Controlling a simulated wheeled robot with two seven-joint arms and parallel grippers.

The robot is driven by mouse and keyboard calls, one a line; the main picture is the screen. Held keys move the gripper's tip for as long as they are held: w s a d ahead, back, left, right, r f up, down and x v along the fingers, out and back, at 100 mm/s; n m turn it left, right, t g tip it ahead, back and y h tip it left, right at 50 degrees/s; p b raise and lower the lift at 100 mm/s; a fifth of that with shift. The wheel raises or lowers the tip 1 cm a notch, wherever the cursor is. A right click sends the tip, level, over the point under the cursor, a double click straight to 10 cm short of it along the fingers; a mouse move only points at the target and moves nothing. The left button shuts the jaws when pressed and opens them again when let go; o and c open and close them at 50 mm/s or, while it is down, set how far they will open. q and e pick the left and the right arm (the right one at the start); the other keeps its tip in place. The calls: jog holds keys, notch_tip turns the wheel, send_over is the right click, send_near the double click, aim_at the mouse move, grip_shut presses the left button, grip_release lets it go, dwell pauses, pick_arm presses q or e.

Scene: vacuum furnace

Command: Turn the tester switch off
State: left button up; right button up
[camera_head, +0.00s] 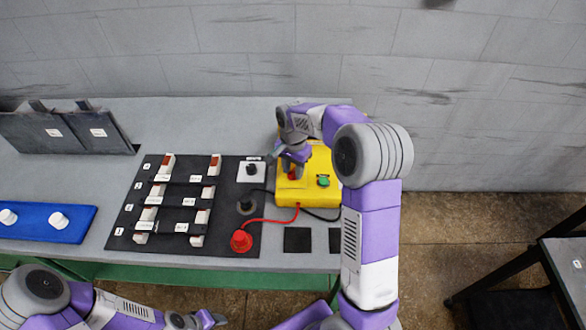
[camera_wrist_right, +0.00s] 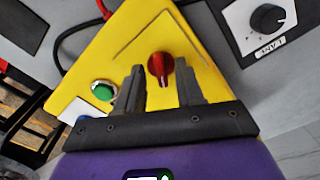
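The tester is a yellow box (camera_head: 316,194) at the right end of the bench, with a green button (camera_head: 323,181) on top. Its red switch knob (camera_head: 292,175) is partly covered by my right gripper (camera_head: 291,167) in the head view. In the right wrist view the red knob (camera_wrist_right: 160,66) lies between the two grey fingertips of my right gripper (camera_wrist_right: 158,73), with gaps on both sides. The green button (camera_wrist_right: 103,91) is beside one finger on the yellow box (camera_wrist_right: 120,45). My left gripper (camera_head: 212,318) is low at the bottom edge, away from the tester; its fingers are unclear.
A black board (camera_head: 172,217) with several fuse-like holders lies left of the tester. A black dial on a white plate (camera_head: 252,171), a red plug (camera_head: 241,241) and cables are close by. A blue tray (camera_head: 75,228) is at the left. A grey wall stands behind.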

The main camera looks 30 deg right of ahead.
jog(key=shift+c, duration=0.4)
grip_shut()
jog(key=shift+n, duration=0.3)
jog(key=shift+r+n+p, duration=0.1)
jog(key=shift+n+p, duration=0.5)
jog(key=shift+n, duration=0.3)
jog(key=n+p, duration=0.1)
jog(key=n, duration=0.2)
jog(key=shift+n, duration=0.3)
jog(key=n+p, duration=0.2)
jog(key=n, duration=0.3)
jog(key=shift+w+n, duration=0.1)
jog(key=shift+n, duration=0.6)
